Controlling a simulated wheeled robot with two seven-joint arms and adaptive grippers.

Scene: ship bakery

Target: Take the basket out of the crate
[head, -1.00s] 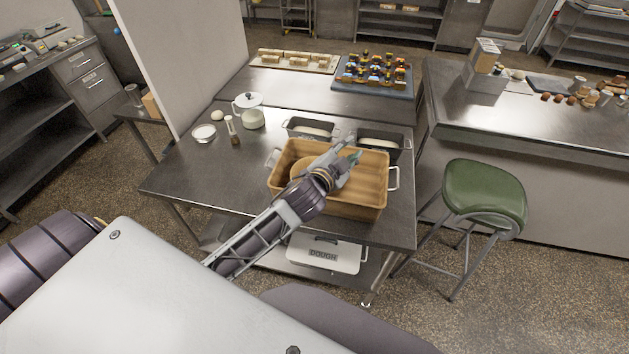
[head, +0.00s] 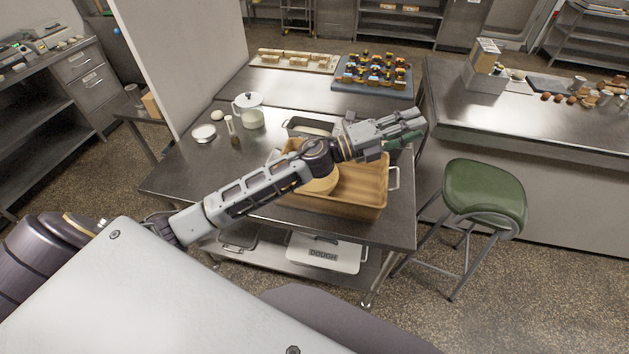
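The tan crate (head: 365,207) stands on the near end of the steel table, with a light handle at each side. A round tan shape that looks like the basket (head: 323,186) lies inside its left part, partly hidden by my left arm. My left gripper (head: 416,128) is above the crate's back right corner, pointing right, apart from the basket. Its fingers are seen from the side, with a green part below them; whether they are open is unclear. My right gripper is out of view.
Grey loaf tins (head: 300,125) stand just behind the crate, one largely hidden by my gripper. A white pot (head: 250,112) and small bowl (head: 204,132) stand at left. A green stool (head: 484,193) is at right. The table's left front is clear.

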